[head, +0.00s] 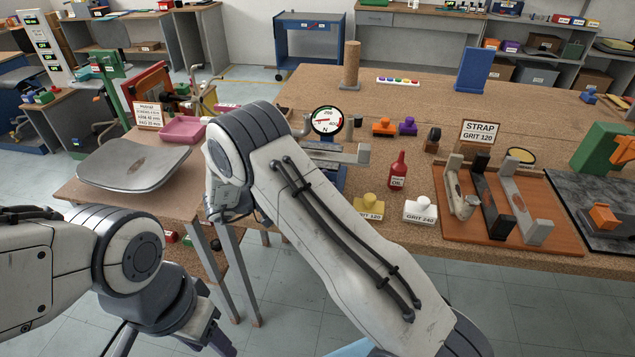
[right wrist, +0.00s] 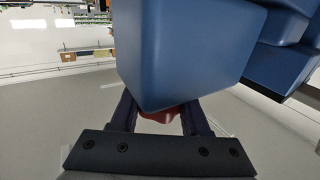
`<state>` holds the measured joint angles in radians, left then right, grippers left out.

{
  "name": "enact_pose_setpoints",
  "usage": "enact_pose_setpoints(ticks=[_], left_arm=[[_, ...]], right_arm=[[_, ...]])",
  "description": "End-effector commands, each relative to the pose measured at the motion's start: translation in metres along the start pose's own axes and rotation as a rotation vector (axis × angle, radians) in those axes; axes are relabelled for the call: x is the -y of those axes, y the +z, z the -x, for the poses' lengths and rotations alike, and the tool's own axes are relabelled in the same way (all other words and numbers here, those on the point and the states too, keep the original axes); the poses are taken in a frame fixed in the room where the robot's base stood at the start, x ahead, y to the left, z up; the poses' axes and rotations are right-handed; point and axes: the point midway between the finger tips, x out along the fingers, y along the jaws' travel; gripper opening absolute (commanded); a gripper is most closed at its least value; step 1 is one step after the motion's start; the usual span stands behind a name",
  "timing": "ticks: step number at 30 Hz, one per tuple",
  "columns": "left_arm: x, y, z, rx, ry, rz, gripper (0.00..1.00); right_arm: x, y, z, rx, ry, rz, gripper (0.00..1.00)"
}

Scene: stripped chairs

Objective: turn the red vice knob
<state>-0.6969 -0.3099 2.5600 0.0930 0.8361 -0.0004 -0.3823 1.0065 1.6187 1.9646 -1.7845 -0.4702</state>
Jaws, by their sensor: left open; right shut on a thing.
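The red vice knob (right wrist: 161,115) shows in the right wrist view as a small red patch, mostly covered by a blue block (right wrist: 185,50) that looks like part of the vice. My right gripper (right wrist: 160,122) has a dark finger on each side of the knob and is shut on it. In the head view the vice (head: 350,153) shows grey metal with blue below, partly behind my right arm. That arm hides the knob and the right gripper there. My left gripper (head: 168,340) is open and empty at the lower left, apart from the bench.
A round gauge (head: 327,121) stands just behind the vice. A red oil bottle (head: 397,172), a yellow grit block (head: 369,203) and a white grit block (head: 420,208) stand to its right. A metal scale pan (head: 133,167) is on the left bench. Open floor lies in front.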

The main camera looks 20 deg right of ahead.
Motion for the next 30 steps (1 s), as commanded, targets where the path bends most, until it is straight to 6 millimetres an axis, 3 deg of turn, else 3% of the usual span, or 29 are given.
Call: enact_pose_setpoints(ticks=[12,30], left_arm=[[0.000,0.000,0.006,0.000,0.000,0.000,0.50],[-0.001,-0.001,0.010,0.000,0.000,0.000,0.50]], right_arm=[[-0.014,0.001,0.001,-0.006,0.291,0.012,0.00],[-0.018,0.002,0.001,-0.008,0.375,0.014,0.00]])
